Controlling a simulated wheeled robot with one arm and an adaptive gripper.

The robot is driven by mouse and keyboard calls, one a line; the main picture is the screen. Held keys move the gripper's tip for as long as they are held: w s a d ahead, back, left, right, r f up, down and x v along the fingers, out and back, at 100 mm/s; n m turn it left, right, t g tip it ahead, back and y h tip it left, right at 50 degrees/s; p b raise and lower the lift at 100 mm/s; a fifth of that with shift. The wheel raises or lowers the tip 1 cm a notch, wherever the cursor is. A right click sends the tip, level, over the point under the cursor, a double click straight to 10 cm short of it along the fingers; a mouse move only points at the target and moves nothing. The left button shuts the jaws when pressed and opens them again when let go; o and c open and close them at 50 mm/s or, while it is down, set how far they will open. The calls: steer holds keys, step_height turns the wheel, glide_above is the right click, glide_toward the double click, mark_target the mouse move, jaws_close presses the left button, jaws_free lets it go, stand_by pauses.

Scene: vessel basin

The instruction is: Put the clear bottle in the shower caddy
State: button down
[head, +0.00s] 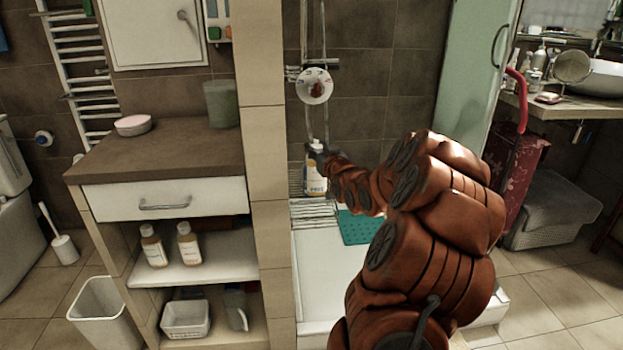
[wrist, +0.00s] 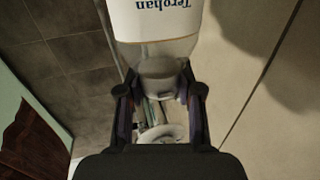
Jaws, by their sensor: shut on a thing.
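The clear bottle (head: 314,183) hangs upright below my gripper (head: 317,150) in the shower, with a white label and blue print. The wrist view shows the bottle (wrist: 157,22) close up, its label reading "Terohan" upside down. My gripper (wrist: 160,95) is shut on it around the pale cap and neck. A wire rack, which looks like the shower caddy (head: 312,212), shows below and around the bottle against the shower wall. The bottle hides part of it, and I cannot tell whether they touch.
A tiled pillar (head: 264,160) stands close on the left and a glass panel (head: 462,70) on the right. A teal mat (head: 357,228) lies in the white shower tray (head: 322,270).

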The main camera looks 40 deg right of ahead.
mark_target(315, 172)
steer(key=shift+w+a+f+b, duration=0.1)
steer(key=shift+f+b, duration=0.2)
steer(key=shift+f, duration=1.55)
steer(key=shift+w+a+f+b, duration=0.1)
steer(key=shift+f+b, duration=0.15)
steer(key=shift+f, duration=1.7)
steer(key=shift+f, duration=0.15)
steer(key=c, duration=0.8)
jaws_free()
steer(key=shift+o, duration=0.2)
